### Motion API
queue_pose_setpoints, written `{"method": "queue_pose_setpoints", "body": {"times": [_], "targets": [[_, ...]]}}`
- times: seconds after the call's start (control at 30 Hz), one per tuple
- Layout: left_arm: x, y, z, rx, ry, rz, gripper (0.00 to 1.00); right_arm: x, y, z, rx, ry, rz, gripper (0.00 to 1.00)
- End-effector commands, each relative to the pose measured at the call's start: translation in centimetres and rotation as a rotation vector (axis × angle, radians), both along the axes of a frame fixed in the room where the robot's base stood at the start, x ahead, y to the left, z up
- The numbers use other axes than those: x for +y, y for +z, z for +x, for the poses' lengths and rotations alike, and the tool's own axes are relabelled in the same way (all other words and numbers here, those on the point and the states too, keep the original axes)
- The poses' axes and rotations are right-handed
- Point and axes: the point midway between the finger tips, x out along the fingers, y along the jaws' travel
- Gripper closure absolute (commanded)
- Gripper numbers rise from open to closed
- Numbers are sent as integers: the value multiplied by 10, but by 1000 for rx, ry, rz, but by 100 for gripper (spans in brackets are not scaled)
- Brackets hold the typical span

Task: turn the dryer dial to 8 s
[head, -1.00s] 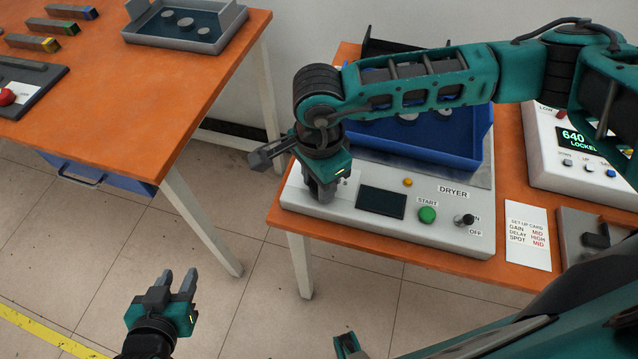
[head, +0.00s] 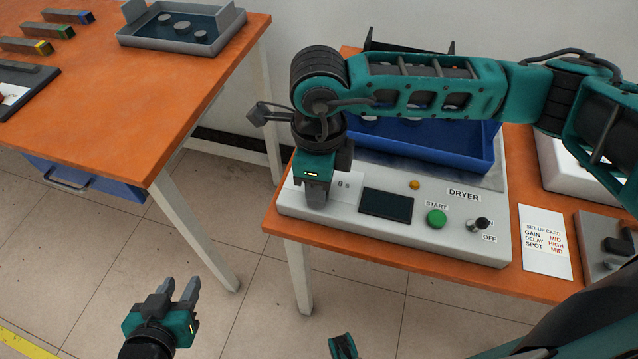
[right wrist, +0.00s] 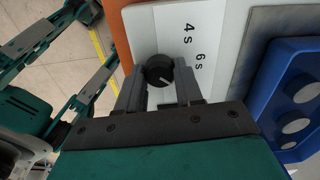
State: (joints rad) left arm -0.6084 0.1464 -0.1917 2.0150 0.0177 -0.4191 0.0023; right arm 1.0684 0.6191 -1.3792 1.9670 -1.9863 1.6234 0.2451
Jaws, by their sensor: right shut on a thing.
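The dryer (head: 455,235) is a pale panel on the right-hand orange table. My right gripper (head: 317,200) points down over its left end and hides the dial in the head view. In the right wrist view the dial (right wrist: 159,70) is a dark round knob with a white pointer line, between the fingers of my right gripper (right wrist: 160,88), which is shut on it. The pointer slants to the lower right; the mark it meets is hidden. The "4 s" and "6 s" labels show above and right of the dial. My left gripper (head: 180,292) is open and empty over the floor.
The panel also has a dark display (head: 386,204), a green START button (head: 436,219) and an ON/OFF switch (head: 480,224). A blue tray (head: 470,158) stands behind. A set-up card (head: 545,243) lies to the right. A gap of floor separates the two tables.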

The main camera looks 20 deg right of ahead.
Motion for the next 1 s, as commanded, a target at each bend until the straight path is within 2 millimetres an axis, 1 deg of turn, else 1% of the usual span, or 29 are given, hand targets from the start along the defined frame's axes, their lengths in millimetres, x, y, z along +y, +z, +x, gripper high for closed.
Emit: {"method": "queue_pose_setpoints", "body": {"times": [0.3,0.73,0.77,1.0], "targets": [[-3,-2,1,-2,-8,-3,62,0,1,1,-3,-84,1,95],[-3,0,2,-5,-8,-4,62,0,1,1,-3,-93,2,95],[-3,0,2,-5,-8,-4,62,0,1,1,-3,-93,2,64],[-3,0,2,-5,-7,-4,62,0,1,1,-2,-92,1,41]]}}
